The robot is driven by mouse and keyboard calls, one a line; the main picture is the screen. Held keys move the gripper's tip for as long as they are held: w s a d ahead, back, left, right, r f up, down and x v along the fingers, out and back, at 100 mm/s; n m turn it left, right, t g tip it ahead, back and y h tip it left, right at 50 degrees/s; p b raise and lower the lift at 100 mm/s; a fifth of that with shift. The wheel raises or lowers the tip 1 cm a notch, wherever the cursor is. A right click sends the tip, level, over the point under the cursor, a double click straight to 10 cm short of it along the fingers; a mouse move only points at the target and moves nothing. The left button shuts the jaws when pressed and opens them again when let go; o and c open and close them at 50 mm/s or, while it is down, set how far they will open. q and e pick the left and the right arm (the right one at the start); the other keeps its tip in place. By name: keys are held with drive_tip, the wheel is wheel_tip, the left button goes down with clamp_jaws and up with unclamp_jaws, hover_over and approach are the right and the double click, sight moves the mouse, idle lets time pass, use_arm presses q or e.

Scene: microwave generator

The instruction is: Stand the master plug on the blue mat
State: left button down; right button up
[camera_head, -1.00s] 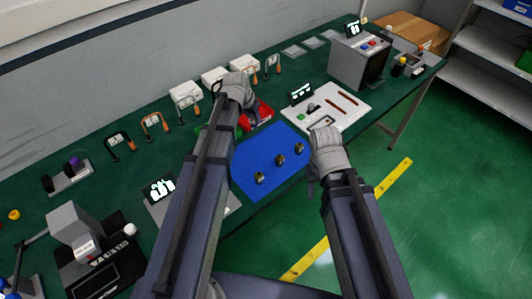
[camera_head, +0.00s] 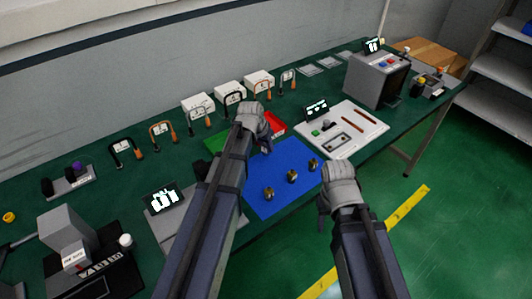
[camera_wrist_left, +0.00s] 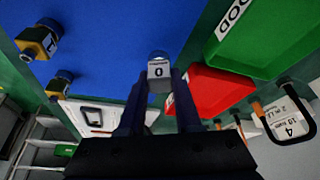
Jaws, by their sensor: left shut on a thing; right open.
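My left gripper (camera_head: 265,146) is over the blue mat (camera_head: 262,208), near its far edge. In the left wrist view its fingers (camera_wrist_left: 159,105) are shut on a small plug (camera_wrist_left: 158,70) with a white label reading 0, taken to be the master plug. The mat (camera_wrist_left: 120,35) lies beyond the plug there; I cannot tell whether they touch. Three brass plugs stand on the mat: one left (camera_head: 269,192), one in the middle (camera_head: 292,176), one right (camera_head: 313,164). My right gripper (camera_head: 323,220) is open and empty, beside the mat's right side.
A red tray (camera_head: 277,124) and a green tray (camera_head: 215,142) lie behind the mat. A white board (camera_head: 345,138) with tools stands to its right. Numbered padlock-like gauges (camera_head: 200,110) line the back. A grey panel with a screen (camera_head: 165,200) is left of the mat.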

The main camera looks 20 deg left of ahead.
use_arm(q)
wheel_tip(320, 180, down, 2)
drive_tip(key=shift+f+b, duration=0.15)
drive_tip(key=shift+b, duration=0.5)
use_arm(e)
wheel_tip(320, 180, down, 2)
use_arm(q)
drive_tip(key=c, duration=0.6)
unclamp_jaws()
use_arm(e)
drive_tip(key=shift+f, duration=0.15)
